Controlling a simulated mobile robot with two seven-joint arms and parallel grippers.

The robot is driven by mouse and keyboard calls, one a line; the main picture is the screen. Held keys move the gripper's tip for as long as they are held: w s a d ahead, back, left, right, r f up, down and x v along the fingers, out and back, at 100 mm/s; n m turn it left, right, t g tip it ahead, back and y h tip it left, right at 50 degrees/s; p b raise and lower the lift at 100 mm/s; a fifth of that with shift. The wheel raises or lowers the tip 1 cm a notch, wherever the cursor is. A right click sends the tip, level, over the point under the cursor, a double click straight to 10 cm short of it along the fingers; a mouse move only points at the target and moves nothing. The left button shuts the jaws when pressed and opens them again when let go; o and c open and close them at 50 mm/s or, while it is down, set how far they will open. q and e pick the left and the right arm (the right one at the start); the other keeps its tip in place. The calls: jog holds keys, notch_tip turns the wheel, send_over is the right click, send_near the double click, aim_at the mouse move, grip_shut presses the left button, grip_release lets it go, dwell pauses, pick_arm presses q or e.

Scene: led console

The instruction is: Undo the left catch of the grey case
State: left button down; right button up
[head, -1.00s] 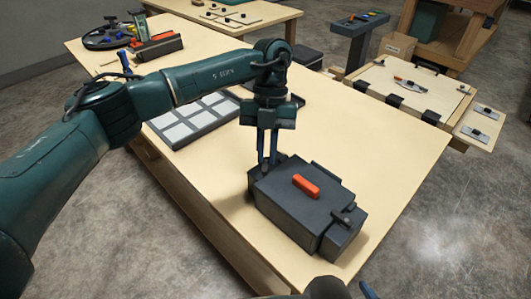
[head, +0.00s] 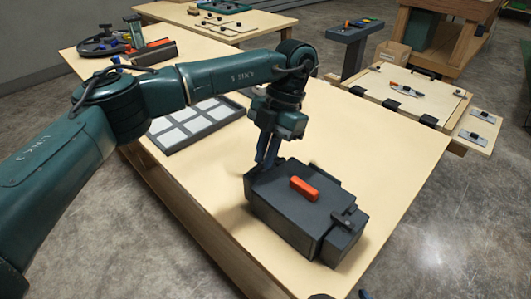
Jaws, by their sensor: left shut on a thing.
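The grey case (head: 298,215) stands on the light wooden table, its lid down and an orange handle (head: 304,188) on top. A dark catch (head: 344,217) shows at its right end. My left gripper (head: 262,168) reaches down to the case's left end, with its fingers tilted. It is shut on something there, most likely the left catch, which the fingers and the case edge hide. Only slivers at the bottom edge may be my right gripper (head: 365,294); its jaws cannot be made out.
A grey tray with pale square panels (head: 190,128) lies left of the case, behind my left arm. A round dark tray (head: 103,45) and a smaller dark box with a red top (head: 153,50) stand at the far left. The table is clear right of the case.

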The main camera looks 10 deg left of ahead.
pick_arm(q)
jog(key=shift+r, duration=0.1)
pick_arm(e)
jog(key=shift+s+f, duration=0.1)
jog(key=shift+f, duration=0.05)
pick_arm(q)
jog(key=c, duration=1.5)
grip_release()
jog(key=shift+o, duration=0.2)
